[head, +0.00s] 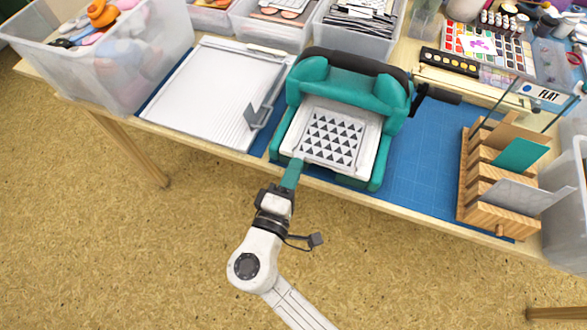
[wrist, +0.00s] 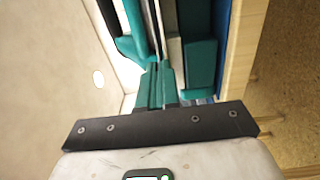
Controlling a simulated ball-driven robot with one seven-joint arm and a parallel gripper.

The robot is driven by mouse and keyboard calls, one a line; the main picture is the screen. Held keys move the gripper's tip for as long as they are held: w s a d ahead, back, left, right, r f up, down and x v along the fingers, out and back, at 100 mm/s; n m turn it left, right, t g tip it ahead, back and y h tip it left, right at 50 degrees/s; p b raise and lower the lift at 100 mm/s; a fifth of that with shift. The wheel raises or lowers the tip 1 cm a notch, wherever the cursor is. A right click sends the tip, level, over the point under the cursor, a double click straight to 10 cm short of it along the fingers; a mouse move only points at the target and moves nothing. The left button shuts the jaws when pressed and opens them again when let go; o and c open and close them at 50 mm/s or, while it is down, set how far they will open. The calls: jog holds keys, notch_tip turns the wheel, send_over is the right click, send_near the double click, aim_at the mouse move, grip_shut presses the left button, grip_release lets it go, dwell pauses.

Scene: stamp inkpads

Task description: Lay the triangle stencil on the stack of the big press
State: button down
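The big press (head: 345,88) is teal with a dark top bar and stands open at the middle of the table. The triangle stencil (head: 333,139), pale with rows of dark triangles, lies over the white stack (head: 370,131) on its bed. My gripper (head: 297,164) reaches in from the front, its teal fingers close together at the stencil's near left corner. In the wrist view, the fingers (wrist: 158,86) look closed on a thin edge. The stencil's pattern does not show there, and the exact contact is hidden.
A white ridged board (head: 212,95) lies left of the press. A wooden rack (head: 475,190) with upright cards stands at the right on the blue mat (head: 415,180). Bins and paints line the back. The mat between press and rack is clear.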

jog(key=shift+f+b, duration=0.3)
jog(key=shift+b, duration=0.05)
dwell(0.5)
jog(key=c, duration=1.3)
grip_release()
jog(key=shift+v, duration=2.5)
